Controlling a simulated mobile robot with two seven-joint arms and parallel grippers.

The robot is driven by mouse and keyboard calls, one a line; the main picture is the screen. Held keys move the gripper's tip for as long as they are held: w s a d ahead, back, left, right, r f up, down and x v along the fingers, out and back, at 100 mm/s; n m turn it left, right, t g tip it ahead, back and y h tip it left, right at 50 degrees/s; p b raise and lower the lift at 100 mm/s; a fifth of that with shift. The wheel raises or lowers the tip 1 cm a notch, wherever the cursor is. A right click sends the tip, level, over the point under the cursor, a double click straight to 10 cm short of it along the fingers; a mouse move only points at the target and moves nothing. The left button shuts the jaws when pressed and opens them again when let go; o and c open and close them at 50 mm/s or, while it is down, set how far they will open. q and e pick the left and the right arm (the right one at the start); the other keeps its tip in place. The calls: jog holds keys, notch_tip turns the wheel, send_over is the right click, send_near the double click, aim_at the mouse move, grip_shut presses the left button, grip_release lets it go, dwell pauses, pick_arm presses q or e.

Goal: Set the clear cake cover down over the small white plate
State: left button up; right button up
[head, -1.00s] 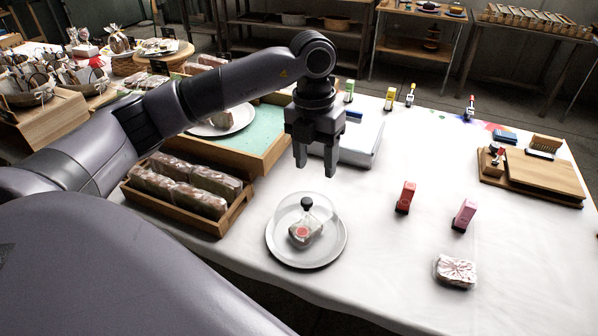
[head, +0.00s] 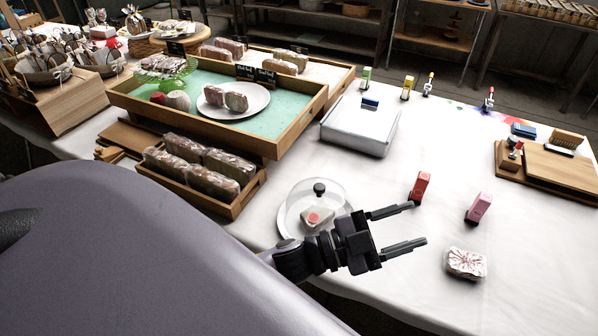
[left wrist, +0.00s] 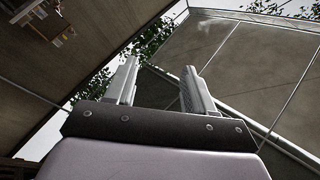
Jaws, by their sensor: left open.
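The clear cake cover (head: 319,189) is a transparent dome with a black knob. It stands upright over the small white plate (head: 284,224), with a wrapped piece bearing a reddish label (head: 314,219) beneath it. My left gripper (head: 417,223) is open and empty, its fingers pointing right, away from the cover. Its wrist hides the plate's front right part. The left wrist view shows the two fingers (left wrist: 160,68) apart with nothing between them. My right gripper is not in view.
A red box (head: 420,188) and a pink box (head: 478,207) stand to the right, with a wrapped cake (head: 466,263) in front. A wooden crate of wrapped loaves (head: 247,190) stands left of the plate. A white lidded box (head: 362,120) lies behind.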

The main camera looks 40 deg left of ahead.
pick_arm(q)
jog(key=s+a+f+n+g+y, duration=0.2)
jog(key=s+a+f+n+y, duration=0.1)
jog(key=f, duration=0.4)
jog(key=s+a+f+n+g+y, duration=0.2)
jog(key=s+a+f+n+y, duration=0.2)
jog(key=s+f+n, duration=0.1)
jog(key=s+a+f+n+g+y, duration=0.1)
jog(key=s+a+f+n+y, duration=0.2)
jog(key=s+f, duration=0.3)
notch_tip(320, 180, down, 3)
jog(key=shift+a+f+n+g+y, duration=0.15)
jog(key=shift+a+n+g+y, duration=0.05)
jog(key=shift+n+g+y, duration=0.25)
